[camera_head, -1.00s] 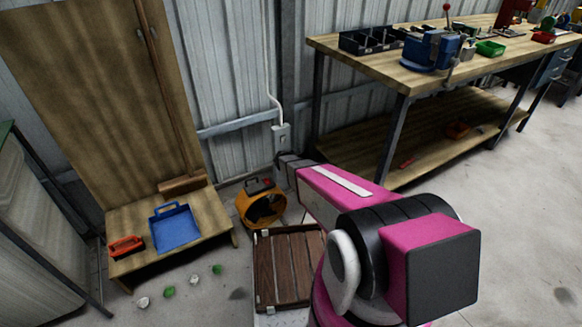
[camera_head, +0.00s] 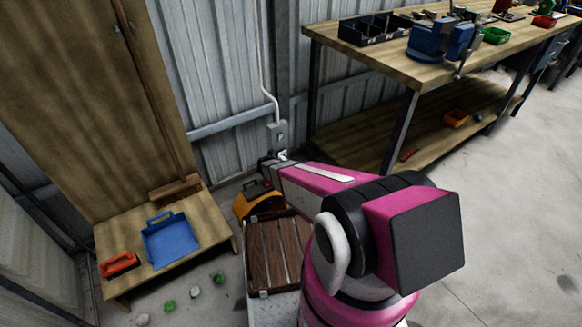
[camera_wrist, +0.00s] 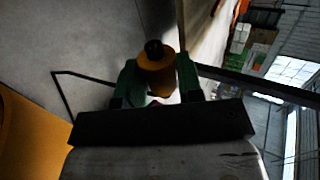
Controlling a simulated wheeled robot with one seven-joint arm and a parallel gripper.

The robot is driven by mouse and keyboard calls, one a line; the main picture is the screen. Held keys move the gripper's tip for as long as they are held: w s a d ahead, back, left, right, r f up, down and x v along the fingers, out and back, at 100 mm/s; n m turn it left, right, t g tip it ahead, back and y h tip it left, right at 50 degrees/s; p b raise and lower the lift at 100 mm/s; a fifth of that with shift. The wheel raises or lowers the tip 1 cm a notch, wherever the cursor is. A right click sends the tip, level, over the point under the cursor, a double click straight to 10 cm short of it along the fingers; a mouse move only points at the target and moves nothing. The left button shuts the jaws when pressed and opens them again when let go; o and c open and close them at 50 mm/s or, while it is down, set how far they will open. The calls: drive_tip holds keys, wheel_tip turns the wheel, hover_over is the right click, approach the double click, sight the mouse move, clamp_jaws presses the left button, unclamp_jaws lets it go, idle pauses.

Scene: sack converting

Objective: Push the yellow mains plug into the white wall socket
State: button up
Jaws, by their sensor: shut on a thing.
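My gripper (camera_wrist: 158,68) shows in the wrist view with green fingers closed on the yellow plug (camera_wrist: 158,75). The plug has a dark round end pointing away from the palm. In the head view my gripper (camera_head: 267,166) is low beside the corrugated wall, and the plug is too small or hidden to make out. A pale socket (camera_head: 283,154) seems to show just above my gripper, under a grey box (camera_head: 279,134) at the end of a white conduit. Its face is partly hidden, and I cannot tell the gap between plug and socket.
An orange housing with a black handle (camera_head: 250,205) stands on the floor below my gripper. A slatted wooden crate (camera_head: 272,290) is in front of it. A low wooden platform with a blue tray (camera_head: 170,238) is left; a workbench (camera_head: 385,66) is right.

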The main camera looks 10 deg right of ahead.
drive_tip(key=shift+w+a, duration=0.4)
drive_tip(key=shift+w, duration=0.5)
drive_tip(key=shift+w+a, duration=0.35)
drive_tip(key=shift+w, duration=0.6)
drive_tip(key=shift+w+a, duration=0.4)
drive_tip(key=shift+w, duration=0.5)
drive_tip(key=shift+w+a, duration=0.2)
drive_tip(key=shift+w, duration=0.3)
drive_tip(key=shift+w+a, duration=0.2)
drive_tip(key=shift+w, duration=0.25)
drive_tip(key=o, duration=1)
